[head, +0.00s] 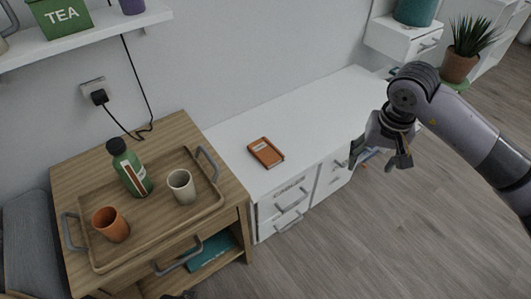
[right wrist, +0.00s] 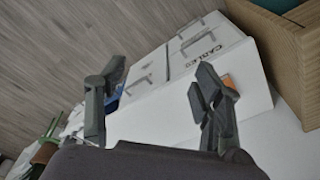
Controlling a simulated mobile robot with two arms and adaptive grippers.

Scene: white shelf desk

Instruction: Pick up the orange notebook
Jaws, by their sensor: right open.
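The orange notebook (head: 266,152) lies flat on the white desk top (head: 305,118), left of its middle. A small pale label shows on its cover. My right gripper (head: 380,158) is open and empty, to the right of the notebook and apart from it, near the desk's front edge. In the right wrist view the open fingers (right wrist: 155,105) frame the white drawer fronts, and a bit of the orange notebook (right wrist: 229,82) shows behind one finger; the rest of it is hidden. My left gripper is not in view.
A wooden cabinet (head: 176,122) stands left of the desk, bearing a tray (head: 208,211) with a green bottle (head: 129,168), an orange cup (head: 110,224) and a pale cup (head: 180,186). A potted plant (head: 461,66) stands at the right. The desk top around the notebook is clear.

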